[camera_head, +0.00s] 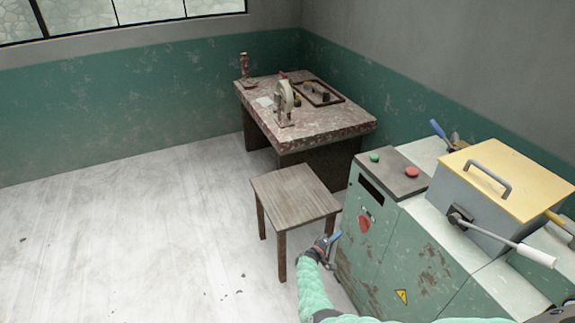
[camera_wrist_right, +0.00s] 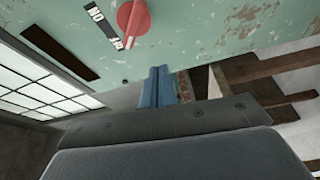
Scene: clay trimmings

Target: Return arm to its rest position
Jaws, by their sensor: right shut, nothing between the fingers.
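My right arm, in a quilted mint-green sleeve, comes in at the bottom of the head view. My right gripper (camera_head: 334,239) has blue fingertips and is shut with nothing in it. It is in front of the green machine, beside the wooden stool (camera_head: 295,194). In the right wrist view the blue fingers (camera_wrist_right: 158,88) lie together, with the machine's worn green front and red switch (camera_wrist_right: 133,20) close by. My left gripper is not in the head view.
The green machine (camera_head: 400,250) with a yellow-topped box (camera_head: 505,175) and a white-gripped lever (camera_head: 537,255) fills the right side. A worn table (camera_head: 330,122) with tools stands behind the stool.

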